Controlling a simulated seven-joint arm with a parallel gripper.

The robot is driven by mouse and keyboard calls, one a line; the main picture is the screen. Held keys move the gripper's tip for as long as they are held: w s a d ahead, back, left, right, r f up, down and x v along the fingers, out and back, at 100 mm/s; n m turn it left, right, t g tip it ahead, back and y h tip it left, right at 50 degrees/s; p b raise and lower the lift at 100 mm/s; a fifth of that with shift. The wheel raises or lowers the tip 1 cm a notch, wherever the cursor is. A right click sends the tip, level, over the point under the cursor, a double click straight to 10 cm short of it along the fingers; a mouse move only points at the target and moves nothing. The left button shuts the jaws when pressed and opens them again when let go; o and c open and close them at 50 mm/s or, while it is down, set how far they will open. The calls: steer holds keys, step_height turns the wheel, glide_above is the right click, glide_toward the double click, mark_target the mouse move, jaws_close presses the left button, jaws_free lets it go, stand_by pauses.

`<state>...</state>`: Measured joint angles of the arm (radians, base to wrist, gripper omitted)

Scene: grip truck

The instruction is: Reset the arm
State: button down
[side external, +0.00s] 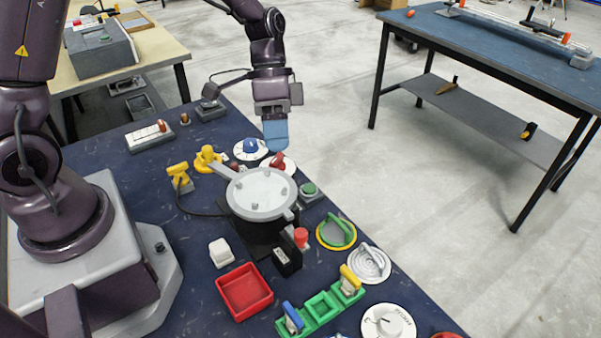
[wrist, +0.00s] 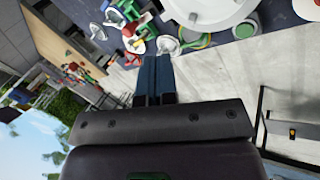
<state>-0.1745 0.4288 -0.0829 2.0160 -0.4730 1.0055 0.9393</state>
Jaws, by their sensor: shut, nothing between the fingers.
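My gripper (side external: 275,133) is shut and empty, with blue fingers pointing down above the far right edge of the dark blue table (side external: 205,310). In the side view it hangs behind the round grey-lidded device (side external: 262,193), apart from it, and overlaps the area near the blue-knobbed dial (side external: 250,149) and the red-knobbed dial (side external: 279,164). In the wrist view the two dark blue fingers (wrist: 154,75) lie side by side, with nothing between them. My arm reaches up and over from its base at the left.
A red tray (side external: 244,290), a white block (side external: 221,252), a green holder (side external: 322,306) and several knobs and dials crowd the table. A yellow valve (side external: 207,158) stands near the lidded device. A second blue-topped table (side external: 490,45) is at the right, with open floor between.

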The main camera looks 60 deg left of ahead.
steer(key=s+a+r+n+t+y, duration=0.2)
steer(key=s+r+n+t, duration=0.1)
steer(key=s+r, duration=0.3)
steer(key=s+a+r+n+t+y, duration=0.1)
steer(key=s+r+n+t+y, duration=0.2)
steer(key=s+r, duration=0.4)
step_height(320, 180, up, 3)
steer(key=shift+s+a+r+t, duration=0.15)
steer(key=shift+a+t, duration=0.2)
steer(key=shift+t, duration=0.55)
steer(key=c, duration=1.8)
jaws_free()
steer(key=shift+c, duration=0.2)
